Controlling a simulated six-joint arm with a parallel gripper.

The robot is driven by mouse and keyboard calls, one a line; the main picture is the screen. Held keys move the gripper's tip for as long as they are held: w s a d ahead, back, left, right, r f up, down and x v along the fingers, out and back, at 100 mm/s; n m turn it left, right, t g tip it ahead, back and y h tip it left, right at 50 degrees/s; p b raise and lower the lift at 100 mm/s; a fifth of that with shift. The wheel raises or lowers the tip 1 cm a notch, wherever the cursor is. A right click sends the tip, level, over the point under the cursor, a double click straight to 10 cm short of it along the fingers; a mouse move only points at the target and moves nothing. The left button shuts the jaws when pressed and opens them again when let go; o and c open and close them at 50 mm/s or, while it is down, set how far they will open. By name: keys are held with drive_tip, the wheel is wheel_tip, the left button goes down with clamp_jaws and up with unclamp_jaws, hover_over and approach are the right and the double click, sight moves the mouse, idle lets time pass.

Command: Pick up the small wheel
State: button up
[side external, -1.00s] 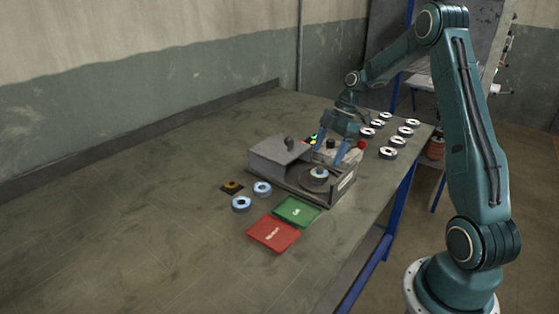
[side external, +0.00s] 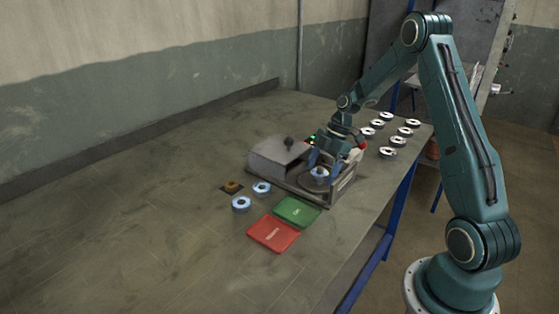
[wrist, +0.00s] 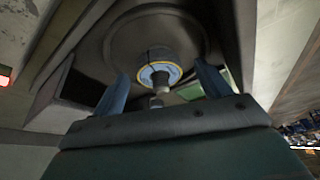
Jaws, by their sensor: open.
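The small wheel (side external: 319,173) is a blue-rimmed disc with a pale centre, lying on the round plate of the grey machine (side external: 341,189). In the wrist view the wheel (wrist: 158,58) shows blue with a yellow ring, over the dark round plate (wrist: 117,40). My gripper (side external: 322,168) is low over the plate at the wheel. In the wrist view my gripper (wrist: 160,88) is open, with one blue finger on each side of the wheel. I cannot tell whether the fingers touch it.
Two blue-rimmed discs (side external: 241,204) and a brown disc (side external: 232,186) lie left of the machine. A green tray (side external: 297,211) and a red tray (side external: 273,233) lie in front. Several white discs (side external: 398,141) stand at the back right. The table's left side is clear.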

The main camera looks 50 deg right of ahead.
drive_tip(key=shift+c, duration=0.5)
drive_tip(key=c, duration=1)
wheel_tip(320, 180, up, 20)
idle(0.3)
drive_tip(key=shift+a, duration=0.1)
idle(0.6)
